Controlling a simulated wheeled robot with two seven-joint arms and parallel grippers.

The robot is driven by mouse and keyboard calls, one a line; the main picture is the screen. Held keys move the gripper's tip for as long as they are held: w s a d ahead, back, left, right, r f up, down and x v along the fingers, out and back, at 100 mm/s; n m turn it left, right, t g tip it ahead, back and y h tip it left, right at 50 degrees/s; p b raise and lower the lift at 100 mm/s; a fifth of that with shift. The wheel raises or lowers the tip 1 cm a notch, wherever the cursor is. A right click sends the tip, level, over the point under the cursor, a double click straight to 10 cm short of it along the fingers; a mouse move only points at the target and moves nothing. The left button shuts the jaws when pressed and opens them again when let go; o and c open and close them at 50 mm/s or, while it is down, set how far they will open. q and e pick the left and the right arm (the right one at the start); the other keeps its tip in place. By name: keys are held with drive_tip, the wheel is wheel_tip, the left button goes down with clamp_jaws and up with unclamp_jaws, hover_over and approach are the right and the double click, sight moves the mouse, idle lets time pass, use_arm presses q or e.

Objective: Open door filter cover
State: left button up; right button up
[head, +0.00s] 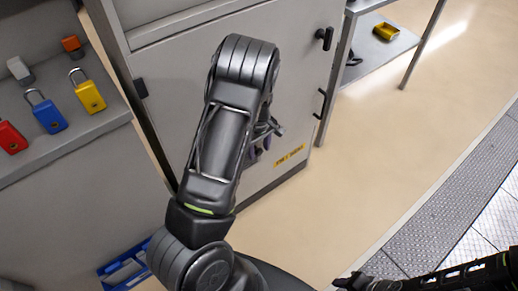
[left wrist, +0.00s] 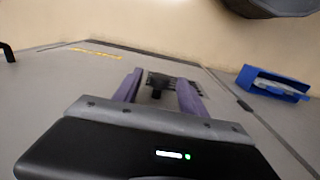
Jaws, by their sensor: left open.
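The grey cabinet door (head: 300,60) is flat in its frame in the head view and looks shut; a yellow label (head: 289,157) is low on it. A black handle (head: 321,103) is on its right edge. My left gripper (head: 262,143) is in front of the lower door, partly hidden by my arm. In the left wrist view its purple fingers (left wrist: 160,88) are apart, with a small black fitting (left wrist: 158,82) showing between them; I cannot tell whether they touch it. My right gripper (head: 355,283) is at the bottom edge, its jaws unclear.
A grey shelf (head: 70,143) at left holds several coloured padlocks. A blue rack (head: 125,264) is on the floor at lower left and shows in the left wrist view (left wrist: 272,84). Floor at right is clear.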

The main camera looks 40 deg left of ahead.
use_arm(q)
clamp_jaws()
idle(0.6)
idle(0.9)
